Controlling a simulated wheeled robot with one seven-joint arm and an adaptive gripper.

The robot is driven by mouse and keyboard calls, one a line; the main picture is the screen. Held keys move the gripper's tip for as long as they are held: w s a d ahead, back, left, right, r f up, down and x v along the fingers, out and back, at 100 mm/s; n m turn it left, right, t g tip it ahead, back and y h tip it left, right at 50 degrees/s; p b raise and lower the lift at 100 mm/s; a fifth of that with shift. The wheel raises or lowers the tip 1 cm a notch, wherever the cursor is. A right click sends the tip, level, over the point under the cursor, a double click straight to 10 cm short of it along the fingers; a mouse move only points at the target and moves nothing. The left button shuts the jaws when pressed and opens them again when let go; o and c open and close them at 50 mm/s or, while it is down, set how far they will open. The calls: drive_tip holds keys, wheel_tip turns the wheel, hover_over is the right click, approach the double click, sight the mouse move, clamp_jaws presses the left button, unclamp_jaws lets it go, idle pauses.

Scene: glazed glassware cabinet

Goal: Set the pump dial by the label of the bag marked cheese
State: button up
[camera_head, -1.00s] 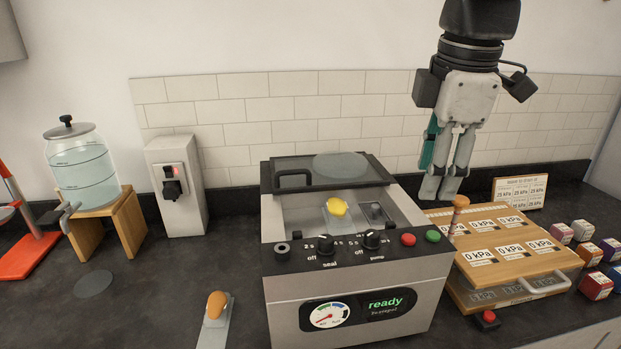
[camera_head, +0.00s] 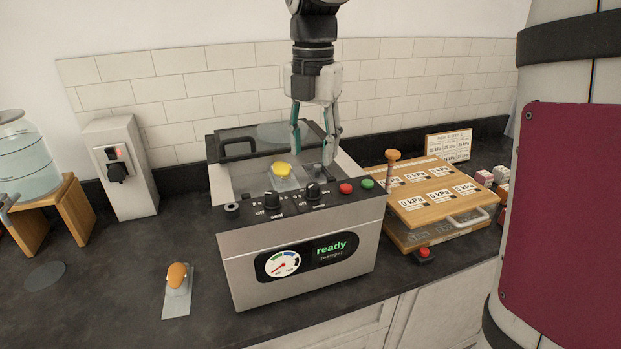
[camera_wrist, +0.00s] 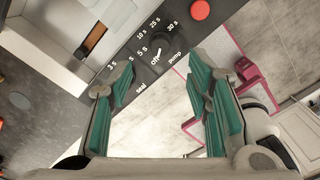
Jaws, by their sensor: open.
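The pump dial (camera_head: 313,190) is a black knob at the right of the sealing machine's (camera_head: 300,225) top panel, beside the seal dial (camera_head: 273,201). In the wrist view the pump dial (camera_wrist: 158,57) lies ahead of the fingers, with "off" and second marks around it. My gripper (camera_head: 314,158) is open and empty, pointing down above the machine near this dial; it also shows in the wrist view (camera_wrist: 160,75). I cannot read a cheese mark on either.
The machine's display (camera_head: 331,248) reads "ready". A wooden board with "0 kPa" labels (camera_head: 425,195) and a small sign (camera_head: 448,146) stand right. A water dispenser (camera_head: 25,160) stands left.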

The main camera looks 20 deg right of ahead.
sight(313, 185)
wheel_tip(313, 185, down, 8)
drive_tip(key=shift+r+p, duration=0.1)
drive_tip(key=shift+p, duration=0.3)
clamp_jaws()
